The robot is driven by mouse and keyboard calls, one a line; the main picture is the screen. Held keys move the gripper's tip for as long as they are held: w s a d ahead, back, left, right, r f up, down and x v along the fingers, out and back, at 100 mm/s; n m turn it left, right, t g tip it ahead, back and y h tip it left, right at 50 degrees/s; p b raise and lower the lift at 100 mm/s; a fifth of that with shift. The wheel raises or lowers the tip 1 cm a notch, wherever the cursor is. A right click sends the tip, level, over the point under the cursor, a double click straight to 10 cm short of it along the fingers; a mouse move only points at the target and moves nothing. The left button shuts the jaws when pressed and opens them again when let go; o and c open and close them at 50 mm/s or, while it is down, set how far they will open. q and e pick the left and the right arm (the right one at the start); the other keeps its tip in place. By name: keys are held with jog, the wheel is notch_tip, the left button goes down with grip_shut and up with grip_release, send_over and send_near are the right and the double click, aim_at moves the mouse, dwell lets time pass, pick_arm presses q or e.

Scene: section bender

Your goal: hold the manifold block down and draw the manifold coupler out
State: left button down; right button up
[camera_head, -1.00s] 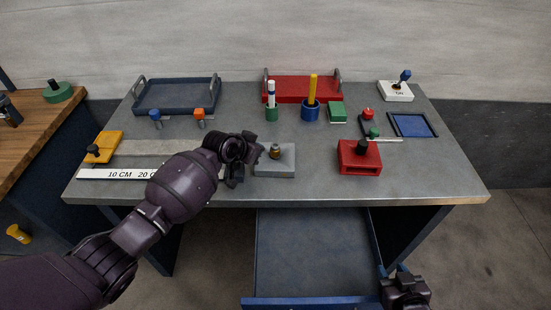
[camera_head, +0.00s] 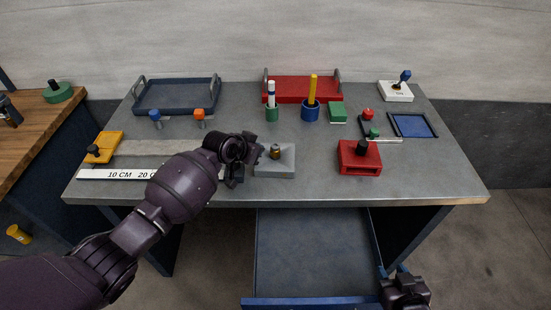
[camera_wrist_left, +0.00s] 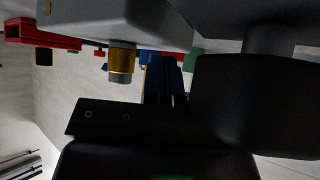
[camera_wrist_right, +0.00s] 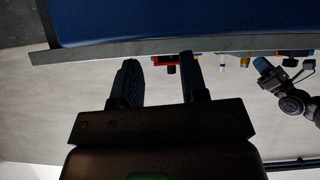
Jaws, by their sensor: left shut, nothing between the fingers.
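The manifold block (camera_head: 284,171) is a grey block near the front middle of the table. The manifold coupler (camera_head: 275,152), a short brass-coloured cylinder, stands in its top. In the left wrist view, which is upside down, the block (camera_wrist_left: 110,20) and coupler (camera_wrist_left: 121,62) show close to the fingers. My left gripper (camera_head: 235,181) is just left of the block, shut and empty; its fingers (camera_wrist_left: 165,82) lie together. Whether they touch the block I cannot tell. My right gripper (camera_head: 405,281) is low in front of the table, by the drawer; its fingers (camera_wrist_right: 160,78) are apart and empty.
An open blue drawer (camera_head: 312,250) juts out below the table's front edge. A red block with a black knob (camera_head: 362,147) stands right of the manifold block. A white ruler strip (camera_head: 110,174) lies at the left. Cups, trays and small parts fill the back.

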dwell(0.3)
jog(key=shift+s+f, duration=0.55)
jog(key=shift+w, duration=0.1)
jog(key=shift+w+r, duration=0.45)
jog(key=shift+s+f, duration=0.1)
jog(key=shift+s, duration=0.05)
jog(key=shift+s+f, duration=0.35)
jog(key=shift+s, duration=0.05)
jog(key=shift+w+r, duration=0.1)
